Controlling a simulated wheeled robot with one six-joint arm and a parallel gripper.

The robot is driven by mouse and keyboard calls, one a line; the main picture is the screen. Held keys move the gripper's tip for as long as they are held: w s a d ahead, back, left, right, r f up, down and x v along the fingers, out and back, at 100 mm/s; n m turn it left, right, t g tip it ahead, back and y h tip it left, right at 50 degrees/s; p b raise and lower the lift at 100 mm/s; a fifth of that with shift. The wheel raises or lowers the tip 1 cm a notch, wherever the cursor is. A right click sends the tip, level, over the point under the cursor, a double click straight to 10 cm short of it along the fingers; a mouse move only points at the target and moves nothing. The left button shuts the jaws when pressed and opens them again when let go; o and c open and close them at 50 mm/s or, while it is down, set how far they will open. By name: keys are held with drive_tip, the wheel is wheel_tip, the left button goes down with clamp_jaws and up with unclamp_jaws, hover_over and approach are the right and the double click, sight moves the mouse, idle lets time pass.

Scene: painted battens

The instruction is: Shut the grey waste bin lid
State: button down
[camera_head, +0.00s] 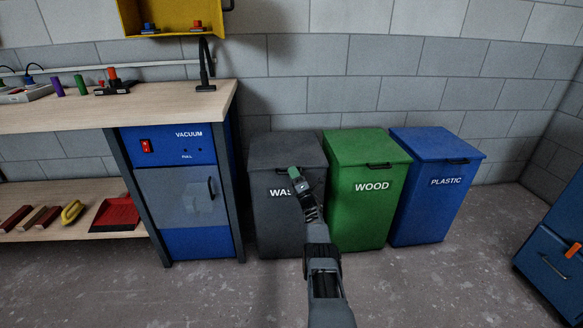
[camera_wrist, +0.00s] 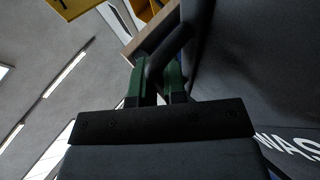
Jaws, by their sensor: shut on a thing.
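The grey waste bin (camera_head: 270,215) stands left of the green bin, with part of its white label hidden by my arm. Its grey lid (camera_head: 275,150) lies flat across the top in the head view; I cannot tell whether a small gap is left under it. My gripper (camera_head: 294,173) is at the lid's front edge. In the wrist view its green fingers (camera_wrist: 158,78) are shut around the dark lid handle (camera_wrist: 170,45). The handle is mostly hidden by my gripper in the head view.
The green wood bin (camera_head: 360,215) and blue plastic bin (camera_head: 430,205) stand to the right, lids down. A workbench (camera_head: 120,105) with a blue vacuum cabinet (camera_head: 185,240) is close on the left. The floor in front is clear.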

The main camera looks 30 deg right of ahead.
drive_tip(key=shift+s+a+f, duration=0.1)
drive_tip(key=shift+f, duration=0.65)
drive_tip(key=c, duration=1.4)
unclamp_jaws()
drive_tip(key=shift+o, duration=0.9)
drive_tip(key=shift+r, duration=0.1)
drive_tip(key=shift+o, duration=0.2)
drive_tip(key=shift+r, duration=0.15)
drive_tip(key=shift+s, duration=0.1)
drive_tip(key=shift+s+p, duration=0.2)
drive_tip(key=shift+p, duration=0.4)
drive_tip(key=p+v, duration=0.4)
drive_tip(key=v, duration=0.9)
drive_tip(key=shift+f+p, duration=0.3)
drive_tip(key=shift+p, duration=0.1)
drive_tip(key=shift+s, duration=0.15)
